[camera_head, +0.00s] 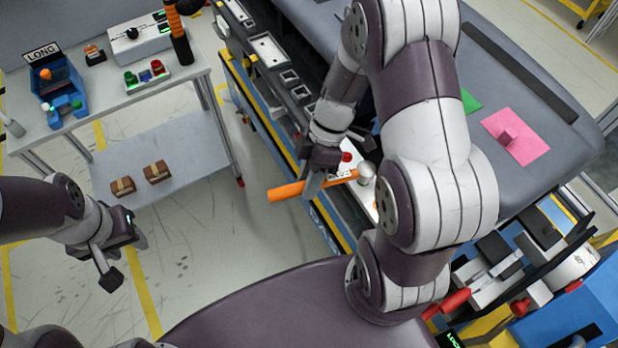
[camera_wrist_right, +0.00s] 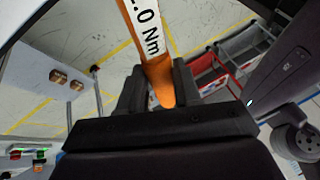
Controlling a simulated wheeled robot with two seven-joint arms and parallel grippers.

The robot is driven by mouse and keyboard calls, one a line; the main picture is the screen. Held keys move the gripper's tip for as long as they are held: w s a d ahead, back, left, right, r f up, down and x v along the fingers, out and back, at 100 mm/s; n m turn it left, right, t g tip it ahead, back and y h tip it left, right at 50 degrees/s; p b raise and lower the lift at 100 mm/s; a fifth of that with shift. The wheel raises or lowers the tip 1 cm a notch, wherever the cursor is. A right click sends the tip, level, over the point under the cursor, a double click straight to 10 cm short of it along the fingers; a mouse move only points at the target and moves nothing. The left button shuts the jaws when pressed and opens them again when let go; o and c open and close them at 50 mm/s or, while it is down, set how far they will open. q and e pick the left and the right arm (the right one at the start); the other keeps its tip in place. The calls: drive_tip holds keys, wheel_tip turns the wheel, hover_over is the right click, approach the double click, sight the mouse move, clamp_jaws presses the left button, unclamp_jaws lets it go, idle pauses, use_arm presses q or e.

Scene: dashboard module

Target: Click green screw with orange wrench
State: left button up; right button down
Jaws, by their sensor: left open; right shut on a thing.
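The orange wrench (camera_head: 285,192) has a white label and a silver round head (camera_head: 366,174). My right gripper (camera_head: 313,186) is shut on its handle and holds it roughly level in front of the dashboard module. In the right wrist view the orange wrench (camera_wrist_right: 160,82) runs between the fingers, with "Nm" on its label. The head end is over or beside a white panel (camera_head: 358,198) with a red knob (camera_head: 347,157); contact cannot be told. I cannot make out a green screw there; my right arm covers part of that area. My left gripper (camera_head: 112,262) is open and empty above the floor.
Floor between table and module is free.

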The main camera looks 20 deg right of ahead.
drive_tip(key=shift+w+d+r+m+t+b, duration=0.1)
drive_tip(key=shift+w+d+m+t+b, duration=0.1)
drive_tip(key=shift+w+m+t+b, duration=0.45)
idle(2.1)
drive_tip(key=shift+w+g, duration=0.15)
drive_tip(key=shift+g, duration=0.1)
drive_tip(key=shift+s+a+n, duration=0.1)
drive_tip(key=shift+s+n, duration=0.15)
drive_tip(key=shift+s, duration=0.1)
